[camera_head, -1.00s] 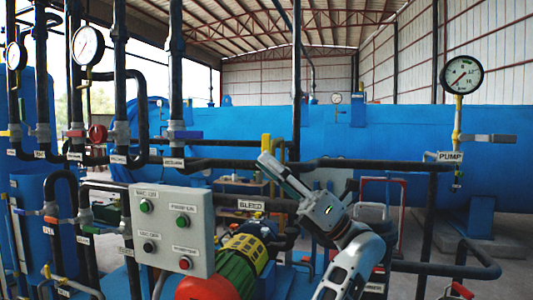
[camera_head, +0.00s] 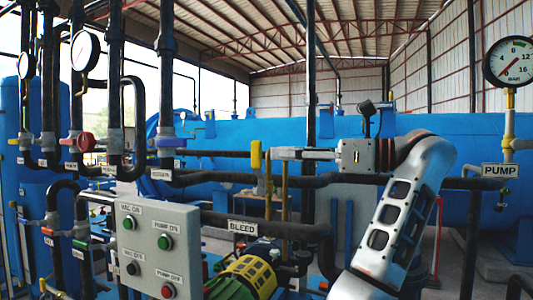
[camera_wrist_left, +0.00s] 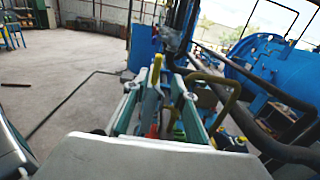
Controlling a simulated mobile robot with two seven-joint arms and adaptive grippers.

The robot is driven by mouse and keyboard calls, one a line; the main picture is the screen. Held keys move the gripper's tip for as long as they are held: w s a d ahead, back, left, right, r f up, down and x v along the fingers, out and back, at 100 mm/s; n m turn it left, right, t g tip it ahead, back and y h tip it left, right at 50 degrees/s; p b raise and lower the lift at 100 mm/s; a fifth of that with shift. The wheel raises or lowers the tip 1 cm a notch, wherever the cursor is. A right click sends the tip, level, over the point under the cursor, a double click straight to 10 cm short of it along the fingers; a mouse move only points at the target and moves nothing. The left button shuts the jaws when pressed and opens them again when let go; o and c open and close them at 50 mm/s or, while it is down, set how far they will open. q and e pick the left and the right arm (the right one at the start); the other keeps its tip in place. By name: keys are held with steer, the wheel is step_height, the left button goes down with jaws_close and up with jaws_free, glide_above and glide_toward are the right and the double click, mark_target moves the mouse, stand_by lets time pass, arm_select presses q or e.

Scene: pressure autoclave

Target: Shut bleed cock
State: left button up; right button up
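The bleed cock's yellow handle (camera_head: 256,154) stands upright on a thin yellow pipe, above the BLEED label (camera_head: 243,228) on the black pipe. My right gripper is not in view.
A control box (camera_head: 150,250) with several buttons stands at lower left. A green and yellow pump motor (camera_head: 245,278) lies below the BLEED pipe. Black pipes (camera_head: 215,178) run across behind the handle. A gauge (camera_head: 510,62) stands at right above the PUMP label.

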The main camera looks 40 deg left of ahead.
mark_target(261, 152)
arm_select(q)
steer(key=x, duration=0.7)
steer(key=shift+s, duration=0.25)
jaws_close()
